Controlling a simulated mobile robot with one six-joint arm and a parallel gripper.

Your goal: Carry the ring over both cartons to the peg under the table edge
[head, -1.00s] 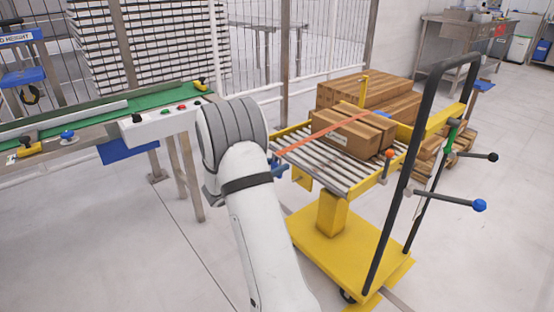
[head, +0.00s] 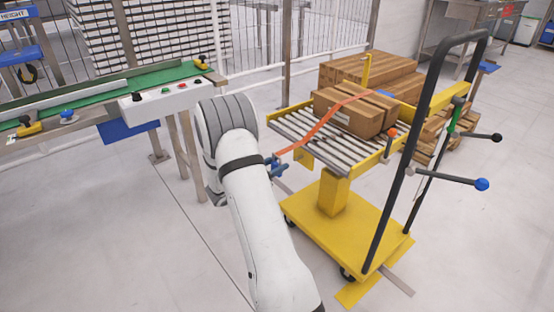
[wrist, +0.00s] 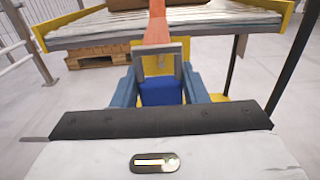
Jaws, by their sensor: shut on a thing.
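My gripper (head: 275,167) is just off the near left edge of the roller table (head: 323,152), below its top. In the wrist view its blue fingers (wrist: 160,88) are shut on a grey rectangular ring (wrist: 182,62). A yellow bracket (head: 303,159) hangs under the table edge, and yellow shows through the ring in the wrist view. I cannot make out the peg itself.
The table stands on a yellow wheeled base (head: 345,232) with a black handle frame (head: 395,190) at its right. A green conveyor (head: 100,95) stands at the left. The floor between is clear.

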